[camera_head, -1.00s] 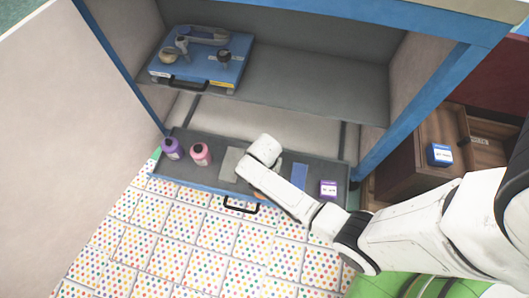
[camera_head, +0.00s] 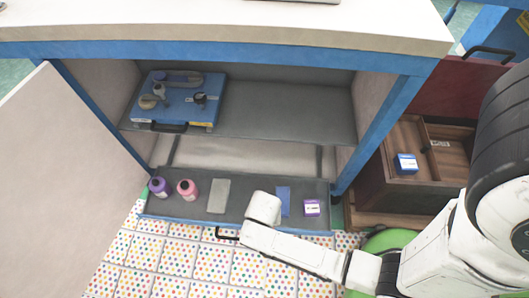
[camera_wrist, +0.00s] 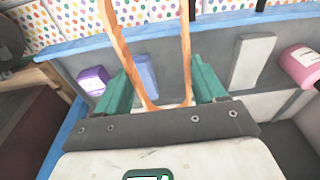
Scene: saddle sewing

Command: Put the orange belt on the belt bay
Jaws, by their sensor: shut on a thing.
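My gripper (camera_wrist: 163,88) has teal fingers and is shut on the orange belt. The orange belt (camera_wrist: 124,50) stands out as two long strands beyond the fingers in the wrist view. The belt is not visible in the head view. There, my wrist (camera_head: 264,208) is over the front of the grey pull-out tray (camera_head: 252,193) and hides the fingertips. The tray bears a grey pad (camera_head: 219,195) and a blue pad (camera_head: 284,200). No spot is clearly marked as the belt bay.
A purple bottle (camera_head: 160,187), a pink bottle (camera_head: 187,190) and a purple box (camera_head: 311,208) stand on the tray. A blue board (camera_head: 178,105) with hardware lies on the upper shelf, free to its right. A wooden crate (camera_head: 405,190) with a blue box (camera_head: 406,163) stands right.

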